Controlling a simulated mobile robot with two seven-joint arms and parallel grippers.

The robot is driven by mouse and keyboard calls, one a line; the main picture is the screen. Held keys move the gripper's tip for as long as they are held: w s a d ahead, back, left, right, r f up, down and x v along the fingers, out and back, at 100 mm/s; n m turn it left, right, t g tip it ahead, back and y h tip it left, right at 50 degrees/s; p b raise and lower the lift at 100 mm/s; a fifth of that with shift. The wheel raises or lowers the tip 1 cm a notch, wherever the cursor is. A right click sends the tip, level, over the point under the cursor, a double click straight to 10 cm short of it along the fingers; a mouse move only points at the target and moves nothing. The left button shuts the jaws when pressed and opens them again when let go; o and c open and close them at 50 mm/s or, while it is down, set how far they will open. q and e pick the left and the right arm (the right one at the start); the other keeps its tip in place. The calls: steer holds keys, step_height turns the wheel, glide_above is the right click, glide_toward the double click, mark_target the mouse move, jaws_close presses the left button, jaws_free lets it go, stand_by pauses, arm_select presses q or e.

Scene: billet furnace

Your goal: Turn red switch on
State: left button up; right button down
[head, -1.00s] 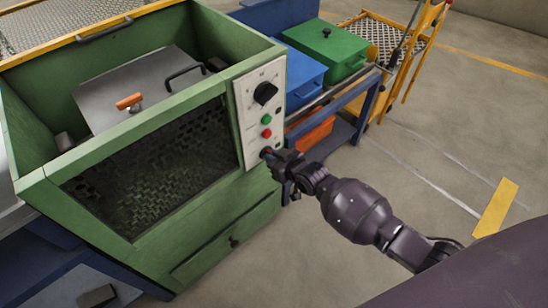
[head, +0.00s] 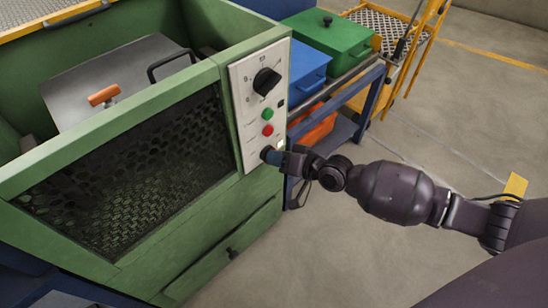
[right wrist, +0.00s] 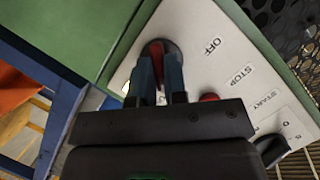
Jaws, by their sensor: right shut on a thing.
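The red switch (right wrist: 155,50) is on a dark round base at the end of the white control panel (right wrist: 185,40), near the printed word OFF. My right gripper (right wrist: 160,78) has its two blue-grey fingers on either side of the switch's red handle and is shut on it. In the head view my right gripper (head: 270,155) is at the lower end of the control panel (head: 243,105) and hides the switch. A small pale bright spot (head: 281,147) shows beside the fingers. My left gripper is not in view.
A red button (head: 268,130), a green button (head: 267,114) and a black dial (head: 266,82) sit above the switch. The green furnace (head: 225,215) has a perforated front screen. A blue-framed cart with a blue bin (head: 308,70) and green bin (head: 330,35) stands behind.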

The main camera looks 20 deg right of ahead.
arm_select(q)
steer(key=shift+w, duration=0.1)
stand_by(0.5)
arm_select(e)
steer(key=c, duration=1.2)
jaws_free()
steer(key=shift+o, duration=0.2)
arm_select(q)
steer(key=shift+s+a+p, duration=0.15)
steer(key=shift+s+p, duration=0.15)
steer(key=shift+p, duration=0.4)
arm_select(e)
steer(key=v, duration=1.1)
steer(key=shift+w+f, duration=0.15)
